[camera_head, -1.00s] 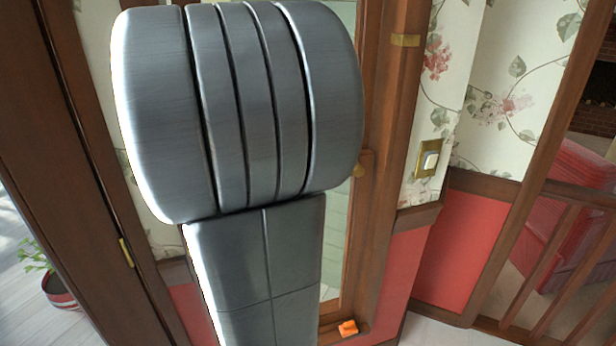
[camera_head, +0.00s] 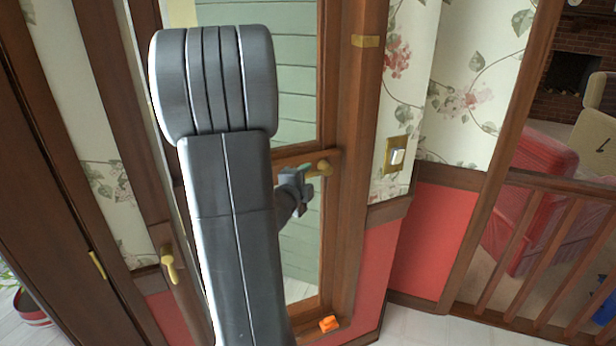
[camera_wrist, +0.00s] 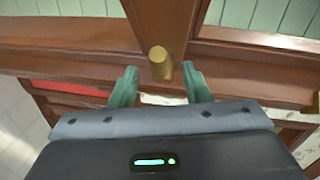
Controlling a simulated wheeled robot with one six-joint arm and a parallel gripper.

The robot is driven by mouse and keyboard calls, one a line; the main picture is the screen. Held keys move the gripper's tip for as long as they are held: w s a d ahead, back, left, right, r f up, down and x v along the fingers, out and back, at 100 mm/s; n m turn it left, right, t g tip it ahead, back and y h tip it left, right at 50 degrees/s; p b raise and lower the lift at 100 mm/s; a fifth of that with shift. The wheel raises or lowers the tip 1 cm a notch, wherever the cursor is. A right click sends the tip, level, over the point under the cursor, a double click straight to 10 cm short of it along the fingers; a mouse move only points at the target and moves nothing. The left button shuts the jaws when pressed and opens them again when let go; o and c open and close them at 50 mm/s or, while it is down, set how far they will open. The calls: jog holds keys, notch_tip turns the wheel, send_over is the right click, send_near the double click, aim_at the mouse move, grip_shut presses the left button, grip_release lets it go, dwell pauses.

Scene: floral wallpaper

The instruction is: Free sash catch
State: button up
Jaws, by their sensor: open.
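The brass sash catch (camera_head: 325,168) sits on the wooden rail across the middle of the window, near the right jamb. In the wrist view it is a round brass knob (camera_wrist: 158,62) on the brown rail. My gripper (camera_head: 306,170) is at the rail, just left of the catch in the head view. In the wrist view my gripper (camera_wrist: 160,80) is open, its two green fingers apart, with the knob between and slightly beyond the tips. I see no finger touching the knob. The rest of the catch is hidden or too small to make out.
My arm covers the window's left part. A brass handle (camera_head: 171,268) is on the frame at left. An orange object (camera_head: 329,323) lies on the sill. A brass switch plate (camera_head: 396,153) is on the wallpaper. A wooden railing (camera_head: 560,250) stands at right.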

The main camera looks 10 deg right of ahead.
jog(key=shift+w+d+f, duration=0.1)
jog(key=shift+w+d, duration=0.1)
jog(key=shift+w, duration=0.45)
grip_shut()
jog(key=shift+f+b, duration=0.15)
jog(key=shift+b, duration=0.15)
